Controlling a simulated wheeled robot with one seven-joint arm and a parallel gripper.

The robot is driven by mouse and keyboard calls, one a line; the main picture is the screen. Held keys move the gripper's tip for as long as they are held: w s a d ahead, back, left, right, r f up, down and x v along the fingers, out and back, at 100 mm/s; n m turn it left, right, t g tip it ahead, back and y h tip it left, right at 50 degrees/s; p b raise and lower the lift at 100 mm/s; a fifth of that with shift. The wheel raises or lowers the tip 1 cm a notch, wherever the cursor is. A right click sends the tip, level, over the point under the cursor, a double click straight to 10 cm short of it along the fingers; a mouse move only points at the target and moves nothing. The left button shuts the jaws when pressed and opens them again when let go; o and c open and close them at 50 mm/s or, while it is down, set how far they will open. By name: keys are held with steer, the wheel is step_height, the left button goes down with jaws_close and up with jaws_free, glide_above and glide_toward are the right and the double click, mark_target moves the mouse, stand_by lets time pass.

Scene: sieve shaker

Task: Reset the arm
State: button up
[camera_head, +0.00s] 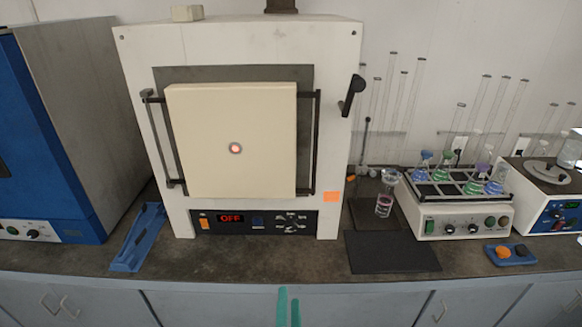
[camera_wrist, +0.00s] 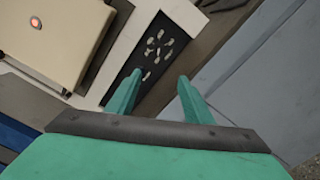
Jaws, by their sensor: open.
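Beyond the fingers in the wrist view are the furnace's control panel (camera_wrist: 155,48) and the grey cabinet front. The rest of my arm is out of the head view.
A white furnace (camera_head: 330,120) with a shut cream door (camera_head: 205,150) stands behind my gripper, its display reading OFF. A blue stand (camera_head: 139,238), a black mat (camera_head: 390,252), a glass (camera_head: 385,195) and a shaker with flasks (camera_head: 462,222) are on the bench (camera_head: 250,262).

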steer(key=s+m+g, duration=0.2)
steer(key=s+m, duration=2.1)
steer(key=s, duration=1.3)
steer(key=shift+d+f+m+g, duration=0.2)
steer(key=shift+m+g, duration=0.1)
steer(key=shift+m, duration=0.1)
steer(key=shift+w, duration=0.1)
steer(key=shift+c, duration=0.6)
